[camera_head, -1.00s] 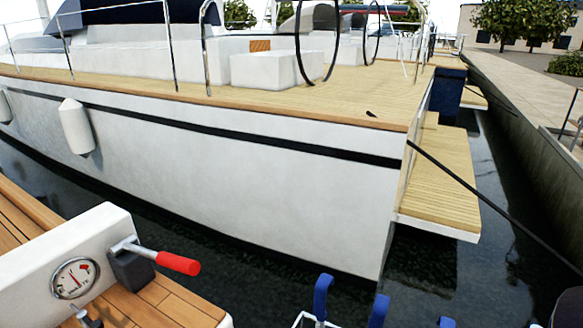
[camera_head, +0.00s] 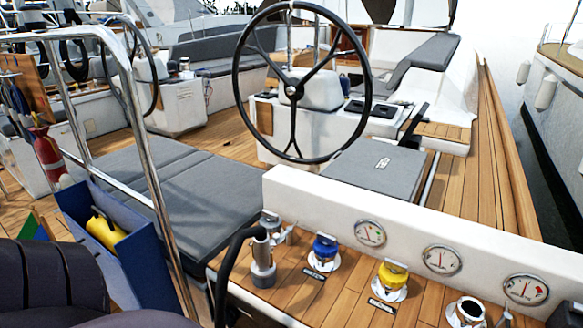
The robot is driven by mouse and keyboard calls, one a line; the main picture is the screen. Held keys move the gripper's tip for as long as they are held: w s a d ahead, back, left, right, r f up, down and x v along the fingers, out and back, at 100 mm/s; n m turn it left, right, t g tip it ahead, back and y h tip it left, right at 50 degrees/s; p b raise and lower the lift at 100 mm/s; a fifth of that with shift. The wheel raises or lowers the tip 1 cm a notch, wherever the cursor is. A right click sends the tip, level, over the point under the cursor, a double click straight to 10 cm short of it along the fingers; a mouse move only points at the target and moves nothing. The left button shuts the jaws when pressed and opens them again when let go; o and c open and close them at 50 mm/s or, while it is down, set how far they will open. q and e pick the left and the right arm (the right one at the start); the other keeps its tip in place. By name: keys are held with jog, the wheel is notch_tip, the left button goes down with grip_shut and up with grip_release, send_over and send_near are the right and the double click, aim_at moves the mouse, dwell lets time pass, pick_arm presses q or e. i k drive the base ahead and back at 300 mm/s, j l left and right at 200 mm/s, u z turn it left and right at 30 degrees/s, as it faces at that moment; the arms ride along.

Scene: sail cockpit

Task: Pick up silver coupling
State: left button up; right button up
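A silver-grey coupling (camera_head: 262,258) stands upright on the teak ledge at the lower middle, with a black hose curving beside it. Whether the hose joins it I cannot tell. A second silver, open-topped fitting (camera_head: 467,311) sits at the ledge's lower right, partly cut by the frame edge. Between them are a blue-capped fitting (camera_head: 325,250) and a yellow-capped fitting (camera_head: 390,278), each on a silver base with a small label. Neither of my grippers is in view.
A white panel with several round gauges (camera_head: 442,260) rises behind the ledge. A metal rail (camera_head: 150,170) crosses at left, near a blue bin (camera_head: 150,262) with a yellow item and a red extinguisher (camera_head: 47,153). A steering wheel (camera_head: 293,90) stands behind.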

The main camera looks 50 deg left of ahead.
aim_at(264, 266)
jog(key=u, duration=1.65)
